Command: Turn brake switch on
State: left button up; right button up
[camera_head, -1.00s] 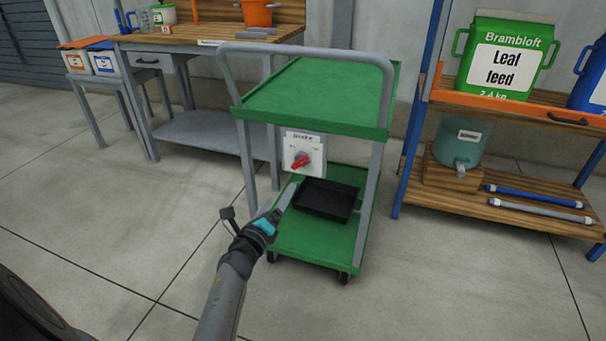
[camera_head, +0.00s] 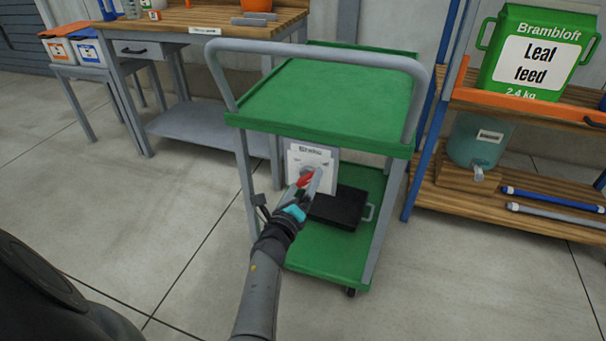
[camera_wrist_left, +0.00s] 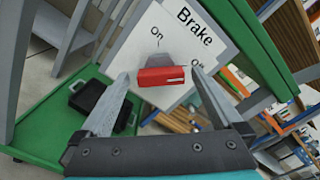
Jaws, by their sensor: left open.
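The brake switch is a red handle (camera_head: 304,181) on a white panel (camera_head: 322,161) under the green cart's top shelf. In the left wrist view the red handle (camera_wrist_left: 162,76) shows a white mark at its right end, on the side of the "Off" label. The "On" label is above it, to the left. My left gripper (camera_head: 308,184) is at the panel, open. In the left wrist view its fingers (camera_wrist_left: 158,85) stand to either side of the handle, with gaps; I cannot tell whether they touch the panel. My right gripper is not in view.
The green cart (camera_head: 335,95) has a grey push handle (camera_head: 310,47) above. A black tray (camera_head: 340,208) lies on its lower shelf, right of my gripper. A workbench (camera_head: 205,25) stands behind left, a shelf rack (camera_head: 450,195) at right. The floor in front is clear.

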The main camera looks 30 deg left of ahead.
pick_arm(q)
jog(key=shift+w, duration=0.2)
jog(key=shift+c, duration=0.4)
jog(key=c, duration=1.3)
jog(key=shift+r, duration=0.1)
